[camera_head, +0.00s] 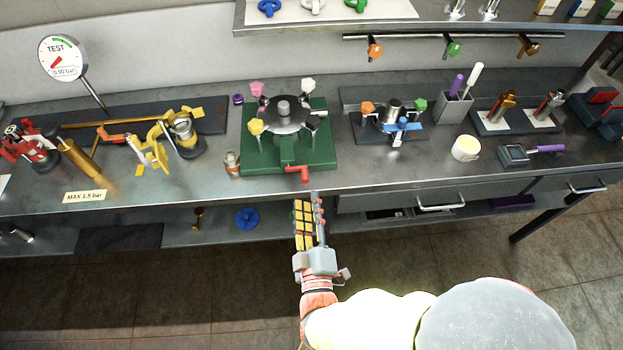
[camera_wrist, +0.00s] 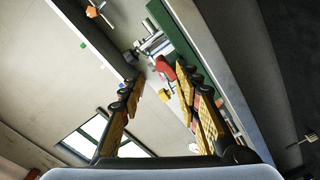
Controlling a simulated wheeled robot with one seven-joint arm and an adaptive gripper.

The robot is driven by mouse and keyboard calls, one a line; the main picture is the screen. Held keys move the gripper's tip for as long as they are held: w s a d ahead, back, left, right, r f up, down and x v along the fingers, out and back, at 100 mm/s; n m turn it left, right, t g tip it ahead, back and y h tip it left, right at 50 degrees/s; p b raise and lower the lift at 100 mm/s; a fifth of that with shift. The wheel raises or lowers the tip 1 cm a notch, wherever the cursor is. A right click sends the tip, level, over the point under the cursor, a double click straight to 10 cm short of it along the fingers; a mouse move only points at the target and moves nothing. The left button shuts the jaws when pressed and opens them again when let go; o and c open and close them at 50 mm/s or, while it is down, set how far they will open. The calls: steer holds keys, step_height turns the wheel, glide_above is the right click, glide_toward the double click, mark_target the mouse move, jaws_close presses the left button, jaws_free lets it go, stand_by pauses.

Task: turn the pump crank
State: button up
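A red crank (camera_head: 299,172) sticks out from the front of the green base (camera_head: 255,160) on the bench, near its front edge. A round dark plate with coloured knobs stands on that base. In the wrist view the red crank (camera_wrist: 166,69) shows ahead, between the fingertips and closer to the right one. My gripper (camera_head: 310,202) is just in front of the bench edge, below the crank in the picture and apart from it. It also shows in the wrist view (camera_wrist: 159,80), with its two yellow-padded fingers wide apart and nothing between them.
A small jar (camera_head: 232,163) stands left of the green base. A dark fixture with a blue handle (camera_head: 402,126) is to the right, beside a white-topped tub (camera_head: 466,148). A gauge (camera_head: 62,58) marked TEST stands at the far left. A drawer handle (camera_head: 440,204) projects under the bench.

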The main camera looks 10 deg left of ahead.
mark_target(305, 181)
steer(key=shift+b+x, duration=1.25)
steer(key=shift+x, duration=2.65)
steer(key=shift+a, duration=0.15)
steer(key=c, duration=0.4)
jaws_close()
steer(key=shift+f, duration=0.1)
